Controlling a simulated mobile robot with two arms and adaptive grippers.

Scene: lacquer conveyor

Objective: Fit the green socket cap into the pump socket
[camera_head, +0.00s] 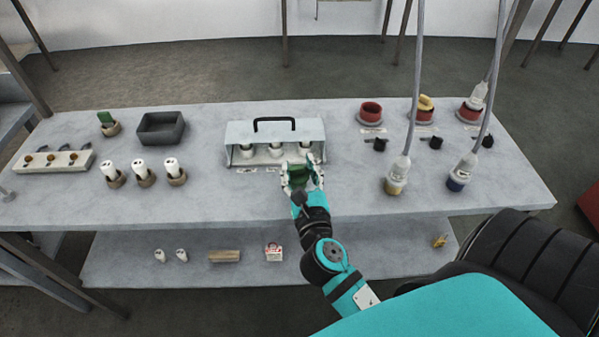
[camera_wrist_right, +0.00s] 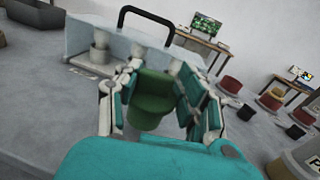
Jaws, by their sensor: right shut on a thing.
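My right gripper (camera_head: 302,178) is shut on the green socket cap (camera_head: 298,172), just in front of the grey housing with a black handle (camera_head: 274,130). The cap appears held above the table, apart from the housing. Round sockets stand at the back right: two with red tops (camera_head: 371,109) (camera_head: 469,110) and one with a yellow piece (camera_head: 425,104). I cannot tell which is the pump socket. My left gripper is not in view.
Hoses hang to a yellow-banded connector (camera_head: 397,176) and a blue-banded one (camera_head: 460,172) at the right. White bottles in brown holders (camera_head: 145,179), a dark tray (camera_head: 161,127) and a small green item in a holder (camera_head: 108,124) are left.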

